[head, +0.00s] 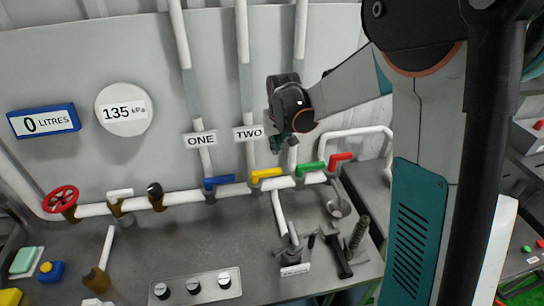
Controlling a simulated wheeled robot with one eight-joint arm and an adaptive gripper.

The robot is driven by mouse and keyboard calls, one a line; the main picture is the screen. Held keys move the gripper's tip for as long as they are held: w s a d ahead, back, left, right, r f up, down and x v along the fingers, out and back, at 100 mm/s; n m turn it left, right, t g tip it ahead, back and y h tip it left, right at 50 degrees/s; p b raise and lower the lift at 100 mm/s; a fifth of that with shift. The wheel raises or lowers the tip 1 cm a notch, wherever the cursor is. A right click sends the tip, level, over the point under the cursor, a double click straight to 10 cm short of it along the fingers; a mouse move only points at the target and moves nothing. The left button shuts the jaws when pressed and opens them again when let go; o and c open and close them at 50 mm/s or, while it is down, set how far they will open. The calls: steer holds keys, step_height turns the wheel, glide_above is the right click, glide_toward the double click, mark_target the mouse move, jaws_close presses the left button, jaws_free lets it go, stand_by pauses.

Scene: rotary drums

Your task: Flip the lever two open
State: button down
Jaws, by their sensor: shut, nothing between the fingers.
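A label reading TWO (249,132) hangs on a vertical white pipe. Below it, a yellow lever (267,174) sits on the horizontal white pipe, its handle lying roughly along the pipe. To its left, a blue lever (218,182) sits below the label ONE (200,141). My gripper (277,147) is shut and empty. In the picture it is above and slightly right of the yellow lever, apart from it. My wrist partly hides the fingers.
Green (311,168) and red (341,158) levers are to the right on the same pipe. A red valve wheel (61,198) is far left. A 135 kPa gauge (124,110) and a 0 LITRES display (43,121) are on the wall. Tools, including a hammer (337,257), lie below.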

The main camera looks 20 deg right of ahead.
mark_target(277, 168)
steer(key=shift+f, duration=0.1)
steer(key=b+x, duration=0.1)
steer(key=x, duration=0.9)
steer(key=shift+s, duration=0.1)
stand_by(0.5)
steer(key=s+m+b, duration=0.1)
steer(key=m, duration=0.1)
steer(key=s+m+h+b, duration=0.1)
steer(key=s+m, duration=0.1)
steer(key=shift+d+m+g, duration=0.15)
steer(key=shift+m+g, duration=0.15)
steer(key=s+a+m+g+h+b, duration=0.2)
steer(key=s+a+m+b, duration=0.2)
steer(key=s+m, duration=0.3)
steer(key=shift+a+m, duration=0.75)
steer(key=shift+m, duration=0.35)
steer(key=shift+a, duration=0.15)
